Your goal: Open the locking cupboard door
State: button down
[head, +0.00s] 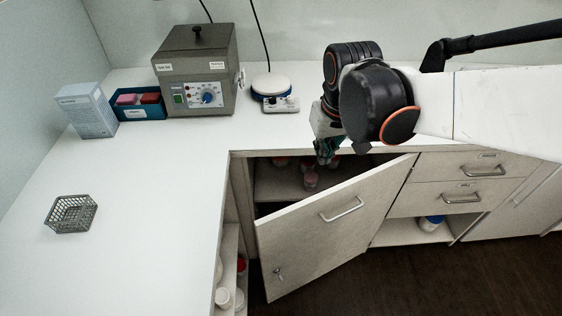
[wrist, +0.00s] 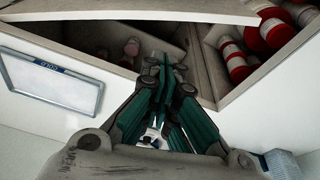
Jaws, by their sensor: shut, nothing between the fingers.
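The cupboard door (head: 330,228) stands ajar, swung outward from its hinge side at the right. It has a bar handle (head: 341,209) and a lock with a key (head: 279,272) near its lower left. Inside the cupboard (head: 285,185), several bottles with red parts stand on a shelf. My gripper (head: 325,155) is above the opening, behind the door's top edge, with its fingers shut and empty. In the wrist view my gripper (wrist: 172,75) points toward the dark gap of the cupboard, with the pale door edge (wrist: 150,8) along the top of the picture.
On the worktop (head: 150,210) stand a wire basket (head: 71,214), a pale box (head: 87,110), a blue tray (head: 140,112), a grey heating unit (head: 196,75) and a hotplate stirrer (head: 272,90). Drawers (head: 470,171) sit right of the cupboard. Open shelves (head: 231,262) with containers are at its left. Dark floor lies in front.

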jog(key=w+a+f+n+g+h+p, duration=0.1)
jog(key=w+a+f+g+p, duration=0.3)
jog(key=f, duration=0.3)
jog(key=w+a+f+n+g+p, duration=0.1)
jog(key=w+a+f+n+p, duration=0.15)
jog(key=a+f, duration=0.45)
jog(key=s+d+f+b, duration=0.2)
jog(key=s+f, duration=0.3)
jog(key=f, duration=0.3)
jog(key=shift+d+f+m, duration=0.2)
jog(key=shift+d+m, duration=0.1)
jog(key=shift+m, duration=0.15)
jog(key=shift+s, duration=0.1)
